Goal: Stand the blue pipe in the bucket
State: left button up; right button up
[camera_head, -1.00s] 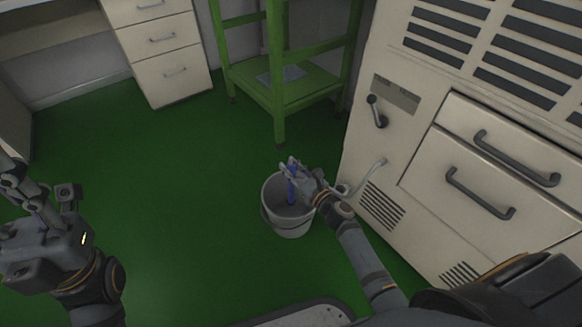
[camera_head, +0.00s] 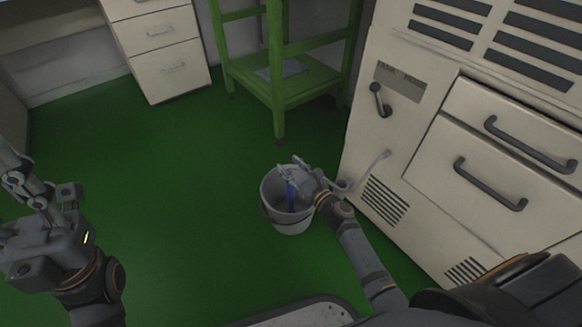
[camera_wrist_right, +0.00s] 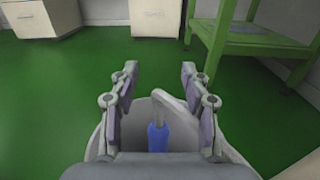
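The blue pipe (camera_head: 290,196) is inside the grey-white bucket (camera_head: 292,227), roughly upright; its lower end is hard to make out. My right gripper (camera_head: 289,168) is over the bucket's mouth. In the right wrist view its two fingers (camera_wrist_right: 158,82) are spread apart with nothing clamped between them. The blue pipe (camera_wrist_right: 158,137) shows below the fingertips, apart from both fingers. The bucket's rim (camera_wrist_right: 235,152) shows around the gripper.
A cream cabinet (camera_head: 410,150) with handles stands close to the right of the bucket. A pale bent tube (camera_head: 372,172) sticks out from it near my right wrist. A green metal stand (camera_head: 280,110) is behind. The green floor to the left is clear.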

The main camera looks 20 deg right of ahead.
jog(key=v, duration=1.2)
dwell(1.0)
